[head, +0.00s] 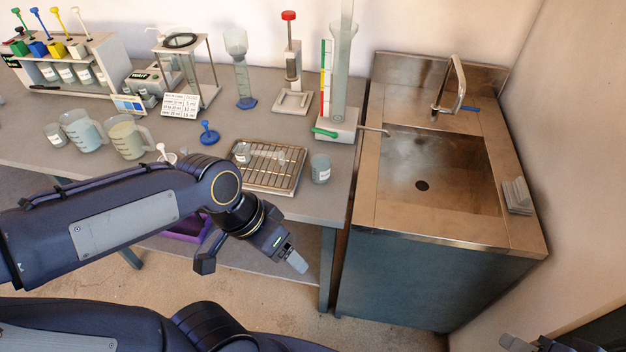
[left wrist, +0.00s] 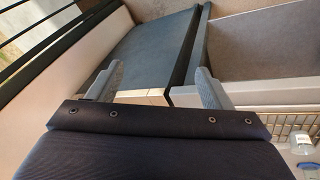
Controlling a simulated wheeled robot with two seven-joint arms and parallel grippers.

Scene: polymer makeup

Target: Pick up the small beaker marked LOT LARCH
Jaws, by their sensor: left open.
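Small labelled beakers stand on the bench in the head view: one beside the wire rack's right edge (head: 320,168), one on the rack's left part (head: 242,152), and one at the far left (head: 56,136). Their labels are too small to read, so I cannot tell which is LOT LARCH. My left gripper (head: 293,262) is in front of the bench's front edge, nearer than the rack. In the left wrist view its fingers (left wrist: 158,85) are apart with nothing between them. Part of what looks like my right gripper (head: 525,344) shows at the bottom right corner.
The wire rack on its tray (head: 268,183) holds small glassware; a clear vessel shows beside it in the left wrist view (left wrist: 301,144). Two jugs (head: 84,130) (head: 128,138), a blue stand (head: 208,134) and a tall cylinder (head: 341,70) stand around. A steel sink (head: 440,175) is right.

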